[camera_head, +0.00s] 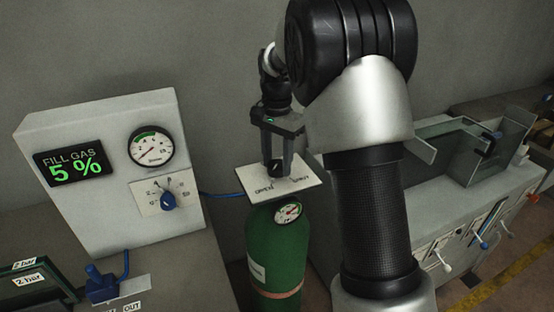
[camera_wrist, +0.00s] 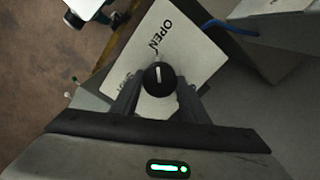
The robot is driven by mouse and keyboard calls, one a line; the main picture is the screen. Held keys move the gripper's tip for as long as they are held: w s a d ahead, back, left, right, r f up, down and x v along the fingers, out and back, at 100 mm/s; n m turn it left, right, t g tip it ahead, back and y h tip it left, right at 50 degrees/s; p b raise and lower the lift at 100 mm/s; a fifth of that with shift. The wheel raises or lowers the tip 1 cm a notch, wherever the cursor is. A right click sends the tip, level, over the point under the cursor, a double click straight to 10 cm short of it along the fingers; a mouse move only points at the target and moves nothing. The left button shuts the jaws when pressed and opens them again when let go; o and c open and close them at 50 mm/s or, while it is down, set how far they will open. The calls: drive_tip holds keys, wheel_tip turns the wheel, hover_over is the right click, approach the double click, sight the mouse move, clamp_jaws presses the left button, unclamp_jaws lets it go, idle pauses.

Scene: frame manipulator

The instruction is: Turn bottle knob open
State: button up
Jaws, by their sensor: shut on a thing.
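The green gas bottle (camera_head: 277,255) stands upright, with a round gauge (camera_head: 288,212) at its top. Above it is a white plate (camera_head: 300,177) marked OPEN on the left and SHUT on the right. The black bottle knob (camera_head: 275,168) sits on this plate. In the wrist view the knob (camera_wrist: 159,78) is between my fingers, with its white pointer line upright in the picture. The plate (camera_wrist: 195,55) shows OPEN above the knob there. My gripper (camera_head: 276,160) points down and is shut on the knob; it also shows in the wrist view (camera_wrist: 158,95).
A grey panel (camera_head: 100,120) at left has a display reading FILL GAS 5 %, a gauge (camera_head: 152,147) and a blue knob (camera_head: 168,201). A blue hose (camera_head: 222,195) runs between panel and plate. A grey bench with a glass-walled tank (camera_head: 450,150) and several levers stands at right.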

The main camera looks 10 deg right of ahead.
sight(277, 164)
idle(0.3)
drive_tip(key=o, duration=1.1)
wheel_tip(277, 164, up, 18)
drive_tip(key=shift+f+p, duration=0.25)
drive_tip(key=shift+p, duration=0.45)
